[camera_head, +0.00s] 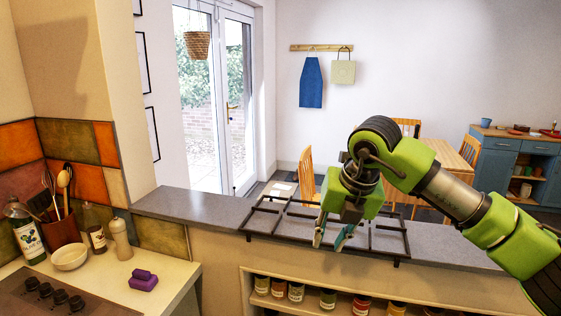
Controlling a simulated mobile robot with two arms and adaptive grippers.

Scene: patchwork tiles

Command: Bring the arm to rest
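My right gripper (332,241) hangs from the green arm that comes in from the right. It points down over a black metal grate (283,225) on the grey counter ledge. Its two teal fingertips stand apart, with nothing visible between them. I cannot tell whether the fingertips touch the grate. The arm and gripper hide part of the grate and the ledge. My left gripper is not in the picture.
The grey ledge (190,206) has bare room to the left. Jars (296,291) stand on a shelf below. At left, a bottle (25,232), a bowl (70,256), a pepper mill (120,238) and a purple sponge (143,281) stand near a hob (45,297). A wooden chair (306,176) stands behind.

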